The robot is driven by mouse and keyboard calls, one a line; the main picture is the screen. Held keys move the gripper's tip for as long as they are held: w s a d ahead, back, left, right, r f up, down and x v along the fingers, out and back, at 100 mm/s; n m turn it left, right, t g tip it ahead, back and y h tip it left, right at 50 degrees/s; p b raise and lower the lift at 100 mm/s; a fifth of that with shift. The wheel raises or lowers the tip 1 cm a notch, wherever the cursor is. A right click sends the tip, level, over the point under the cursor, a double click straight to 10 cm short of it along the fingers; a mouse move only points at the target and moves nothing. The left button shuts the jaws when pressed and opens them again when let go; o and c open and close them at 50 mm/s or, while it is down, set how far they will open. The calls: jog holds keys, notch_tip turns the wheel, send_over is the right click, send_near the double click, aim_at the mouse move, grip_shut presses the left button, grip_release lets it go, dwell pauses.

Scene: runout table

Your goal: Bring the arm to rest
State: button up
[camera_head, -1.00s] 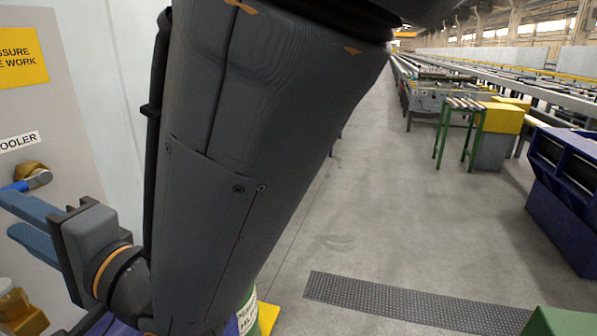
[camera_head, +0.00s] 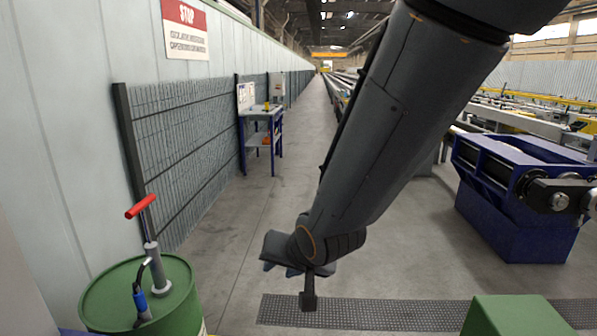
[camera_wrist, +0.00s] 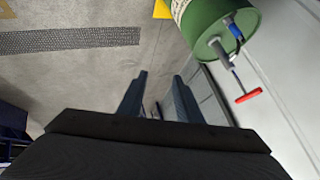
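My arm reaches down from the top right of the head view, bent at the wrist above the floor. My gripper (camera_head: 280,267) is seen small and partly hidden there, at the lower middle. In the wrist view my gripper (camera_wrist: 160,76) has its two blue-grey fingers apart, with only background between them. It holds nothing and touches nothing that I can see.
A green drum (camera_head: 185,315) with a red-handled pump (camera_head: 152,250) stands at the lower left. A mesh fence (camera_head: 185,150) and blue workbench (camera_head: 260,140) line the left. A blue roller machine (camera_head: 500,215) stands right. The aisle floor (camera_head: 235,225) is clear.

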jog(key=s+d+f+g+h, duration=0.1)
jog(key=s+d, duration=0.3)
jog(key=d, duration=0.4)
jog(key=s+d+f+g+h, duration=0.1)
jog(key=s+d+f+g, duration=0.1)
jog(key=d, duration=0.5)
jog(key=s+d+f+g+h, duration=0.2)
jog(key=s+d+g, duration=0.1)
jog(key=s+d, duration=0.3)
jog(key=d, duration=0.2)
jog(key=shift+d+n+g, duration=0.3)
jog(key=shift+n, duration=0.1)
jog(key=shift+s+a, duration=0.1)
